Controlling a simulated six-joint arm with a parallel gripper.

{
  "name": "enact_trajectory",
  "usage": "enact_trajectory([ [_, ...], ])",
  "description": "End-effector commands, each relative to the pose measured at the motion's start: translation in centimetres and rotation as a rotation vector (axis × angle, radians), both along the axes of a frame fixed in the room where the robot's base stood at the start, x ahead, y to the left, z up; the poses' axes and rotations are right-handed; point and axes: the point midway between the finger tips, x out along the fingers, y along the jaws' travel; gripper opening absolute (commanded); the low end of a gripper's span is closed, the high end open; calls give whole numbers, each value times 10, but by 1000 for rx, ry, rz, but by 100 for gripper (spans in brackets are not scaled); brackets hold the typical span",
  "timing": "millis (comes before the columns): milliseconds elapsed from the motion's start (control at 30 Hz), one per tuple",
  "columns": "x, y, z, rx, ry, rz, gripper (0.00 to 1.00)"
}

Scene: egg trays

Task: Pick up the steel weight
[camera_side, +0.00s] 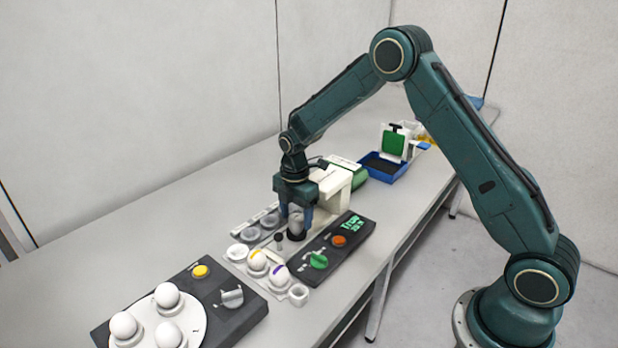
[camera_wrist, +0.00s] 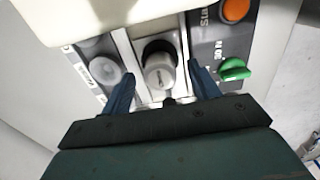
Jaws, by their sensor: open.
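The steel weight (camera_wrist: 159,76) is a grey metal cylinder with a mark on its top. It stands at a dark round spot in a pale tray, between my fingers in the wrist view. In the side view the weight (camera_side: 296,222) shows between the fingertips. My gripper (camera_side: 296,212) points down around it, with one blue finger on each side. In the wrist view my gripper (camera_wrist: 160,88) is open, with a gap between each finger and the weight.
A dark panel (camera_side: 350,245) with an orange button and green knob lies right of the weight. Grey round pieces (camera_wrist: 104,70) sit to its left. Marked eggs (camera_side: 257,259) stand in front. A white machine (camera_side: 330,190) stands close behind. A blue tray (camera_side: 386,172) lies farther back.

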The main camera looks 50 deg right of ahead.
Motion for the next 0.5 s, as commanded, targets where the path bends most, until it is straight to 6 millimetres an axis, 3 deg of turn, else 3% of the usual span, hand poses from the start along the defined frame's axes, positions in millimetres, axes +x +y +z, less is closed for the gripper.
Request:
enact_trajectory([
  [167,0,0,-13,0,1,0,61],
  [500,0,0,-14,0,0,0,61],
])
